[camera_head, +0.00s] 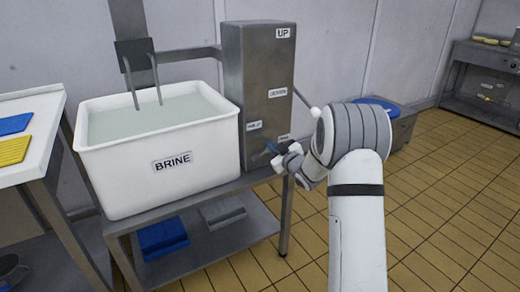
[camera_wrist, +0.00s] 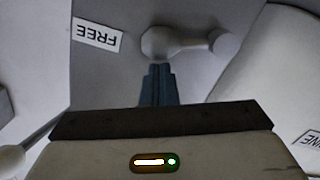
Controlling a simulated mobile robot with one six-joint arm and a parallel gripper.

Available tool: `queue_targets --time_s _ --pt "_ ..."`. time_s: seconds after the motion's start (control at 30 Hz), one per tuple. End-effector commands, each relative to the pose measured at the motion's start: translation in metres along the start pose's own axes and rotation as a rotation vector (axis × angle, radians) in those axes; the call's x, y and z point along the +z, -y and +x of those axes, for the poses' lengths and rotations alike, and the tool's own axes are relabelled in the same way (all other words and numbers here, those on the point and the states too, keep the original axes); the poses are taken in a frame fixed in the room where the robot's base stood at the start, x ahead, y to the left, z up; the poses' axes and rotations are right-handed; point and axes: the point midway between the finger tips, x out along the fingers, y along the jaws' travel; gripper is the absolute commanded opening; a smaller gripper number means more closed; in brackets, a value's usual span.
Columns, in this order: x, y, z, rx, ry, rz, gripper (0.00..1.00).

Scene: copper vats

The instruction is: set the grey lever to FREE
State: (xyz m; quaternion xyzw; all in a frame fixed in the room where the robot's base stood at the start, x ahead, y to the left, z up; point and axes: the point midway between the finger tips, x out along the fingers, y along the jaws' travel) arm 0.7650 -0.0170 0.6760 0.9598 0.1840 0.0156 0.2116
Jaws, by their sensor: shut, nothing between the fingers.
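The grey lever (camera_wrist: 185,42) shows in the wrist view, a round hub with a short arm ending in a knob at the right. It points away from the FREE label (camera_wrist: 98,34), which reads upside down at the left of the hub. My gripper (camera_wrist: 158,70) is shut and empty, its dark blue fingertips close to the hub; I cannot tell whether they touch it. In the head view my gripper (camera_head: 271,149) is at the lower front of the steel column (camera_head: 258,75). The lever is too small and covered to make out there.
A white vat (camera_head: 120,165) marked BRINE stands left of the column on a steel bench (camera_head: 230,182). Another lever with a pale knob (camera_head: 315,111) sticks out at the column's right side. A side table (camera_head: 40,160) is at the left. Tiled floor is free at the right.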

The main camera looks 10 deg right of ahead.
Motion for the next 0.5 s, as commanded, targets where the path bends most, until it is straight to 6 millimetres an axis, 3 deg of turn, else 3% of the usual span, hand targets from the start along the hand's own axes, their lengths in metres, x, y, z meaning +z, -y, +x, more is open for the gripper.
queue_targets --time_s 0.2,0.27,0.5 --pt "-0.045 -0.008 -0.005 0.001 -0.005 -0.002 0.00" --pt "-0.037 -0.007 -0.023 0.003 0.002 0.002 0.00" --pt "-0.036 -0.007 -0.075 0.003 -0.001 0.000 0.00"
